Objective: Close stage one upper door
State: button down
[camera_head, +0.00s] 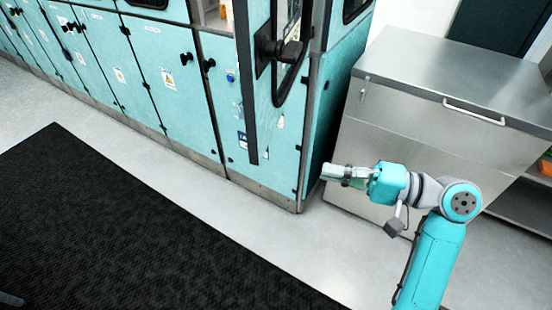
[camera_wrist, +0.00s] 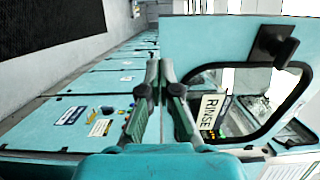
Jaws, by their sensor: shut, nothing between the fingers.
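The upper door (camera_head: 262,110) is a teal panel with a dark-framed window and a black handle (camera_head: 278,48). It stands swung out from the front of the teal cabinet, seen at a steep angle. In the wrist view the door panel (camera_wrist: 205,40) is at the right, with its black handle (camera_wrist: 273,45) above the window. My gripper (camera_head: 325,172) is shut and empty, low and to the right of the door in the head view. Its fingers (camera_wrist: 160,66) show together in the wrist view, overlapping the door's left edge; I cannot tell whether they touch.
Teal lower cabinet doors (camera_head: 180,85) with black knobs run to the left. A metal unit (camera_head: 430,130) with a bar handle stands right of the cabinet, behind my arm. A black mat (camera_head: 130,220) lies on the floor in front. A "RINSE" label (camera_wrist: 210,110) shows through the window.

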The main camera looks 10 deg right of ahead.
jog(key=x, duration=1.1)
jog(key=shift+w+a, duration=0.2)
jog(key=shift+a, duration=0.1)
jog(key=shift+a, duration=0.15)
